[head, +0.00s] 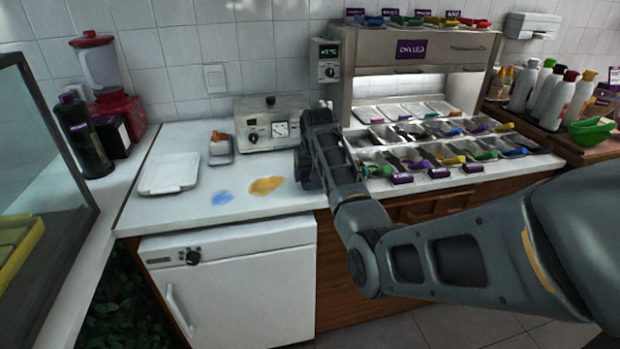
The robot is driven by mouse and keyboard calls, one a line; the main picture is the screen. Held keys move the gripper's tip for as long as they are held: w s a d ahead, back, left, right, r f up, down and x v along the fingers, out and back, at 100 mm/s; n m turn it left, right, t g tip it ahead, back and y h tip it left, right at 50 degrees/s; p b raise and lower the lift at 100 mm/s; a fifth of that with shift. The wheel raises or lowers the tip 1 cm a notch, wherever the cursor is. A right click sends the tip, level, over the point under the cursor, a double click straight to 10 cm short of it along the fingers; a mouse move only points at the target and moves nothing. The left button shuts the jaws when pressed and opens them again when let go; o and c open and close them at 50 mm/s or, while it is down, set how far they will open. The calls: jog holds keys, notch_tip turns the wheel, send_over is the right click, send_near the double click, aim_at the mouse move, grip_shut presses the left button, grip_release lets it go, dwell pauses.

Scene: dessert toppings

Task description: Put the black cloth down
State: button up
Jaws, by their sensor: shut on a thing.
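My arm reaches in from the right, and its far end with my gripper (304,167) is low over the white counter (205,215), at the left edge of the topping station. The gripper is shut on a dark thing, which I take to be the black cloth; its outline cannot be told apart from the dark wrist. The fingertips are mostly hidden. A yellow-brown spill (266,185) and a smaller blue spill (222,198) lie on the counter just left of the gripper.
A white tray (170,174) and a small grey holder with an orange top (220,149) stand left on the counter. A beige device with a dial (267,124) is behind. Topping bins (440,145) fill the right. The counter's front left is clear.

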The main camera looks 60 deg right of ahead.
jog(key=shift+f, duration=0.95)
jog(key=shift+f, duration=0.3)
